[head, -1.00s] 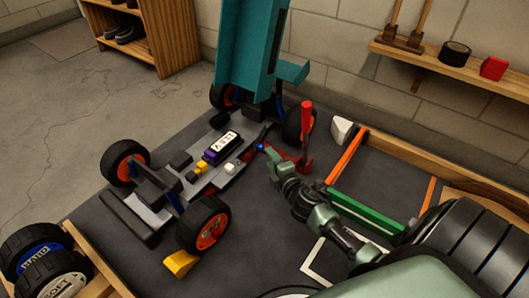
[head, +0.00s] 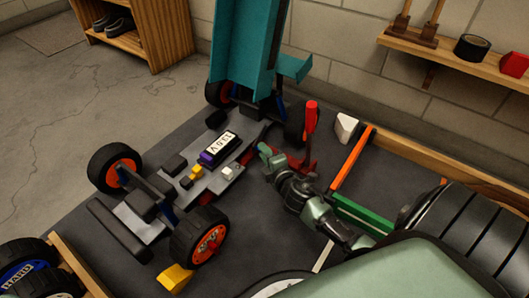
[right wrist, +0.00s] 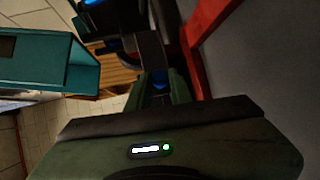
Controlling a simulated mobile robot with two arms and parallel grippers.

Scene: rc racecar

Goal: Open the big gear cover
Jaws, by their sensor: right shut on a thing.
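The RC car's chassis (head: 222,179) stands on the dark bench mat with its teal body shell (head: 238,50) raised upright at the far end. My right gripper (head: 265,150) is at the chassis's right rear side, beside a red part. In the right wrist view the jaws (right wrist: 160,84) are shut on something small. A dark block (right wrist: 150,52) lies just beyond the fingertips and looks like the big gear cover, though the fingers hide the contact. I cannot tell from these views how far the cover is open. My left gripper is not in view.
A red-handled tool (head: 311,122) stands upright close to my right gripper. An orange bar (head: 352,158) and a green bar (head: 366,215) lie to the right. A white block (head: 347,127) sits near the back edge. A yellow wedge (head: 175,278) is by the front wheel.

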